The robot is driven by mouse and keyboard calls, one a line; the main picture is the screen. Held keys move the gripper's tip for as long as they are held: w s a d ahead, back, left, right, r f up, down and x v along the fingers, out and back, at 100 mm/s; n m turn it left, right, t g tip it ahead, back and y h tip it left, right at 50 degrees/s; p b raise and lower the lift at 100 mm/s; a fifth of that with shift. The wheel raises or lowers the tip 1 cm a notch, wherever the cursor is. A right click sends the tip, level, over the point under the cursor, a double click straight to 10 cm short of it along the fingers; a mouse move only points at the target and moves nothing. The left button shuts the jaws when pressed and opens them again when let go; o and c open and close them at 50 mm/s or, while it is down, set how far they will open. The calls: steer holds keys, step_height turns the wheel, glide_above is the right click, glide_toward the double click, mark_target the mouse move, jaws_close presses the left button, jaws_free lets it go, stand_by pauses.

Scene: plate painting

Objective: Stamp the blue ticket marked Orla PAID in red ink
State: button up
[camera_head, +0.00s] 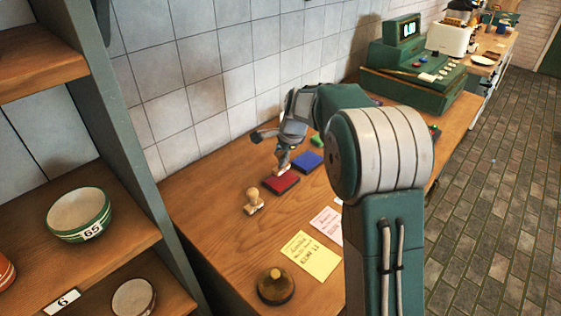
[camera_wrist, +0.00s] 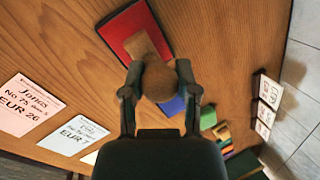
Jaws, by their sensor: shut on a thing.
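My gripper (camera_head: 284,152) is shut on a wooden stamp (camera_wrist: 160,78), gripping its round knob between both fingertips, as the wrist view (camera_wrist: 160,92) shows. The stamp's base is over the red ink pad (camera_wrist: 125,22); I cannot tell whether it touches. The red pad also shows in the head view (camera_head: 281,184), under the stamp. A pale blue ticket (camera_wrist: 75,134) lies on the counter in the wrist view; it reads EUR 7 and its name is too blurred to read. In the head view my arm hides it.
A second wooden stamp (camera_head: 253,202) stands left of the red pad. A blue pad (camera_head: 308,162) and a green pad (camera_head: 315,141) lie behind it. Yellow (camera_head: 311,256) and pink (camera_head: 327,225) tickets lie in front. A dark round object (camera_head: 275,288) stands near. The tiled wall (camera_head: 200,100) borders the counter.

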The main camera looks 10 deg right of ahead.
steer(key=shift+r, duration=1.95)
steer(key=shift+s, duration=0.1)
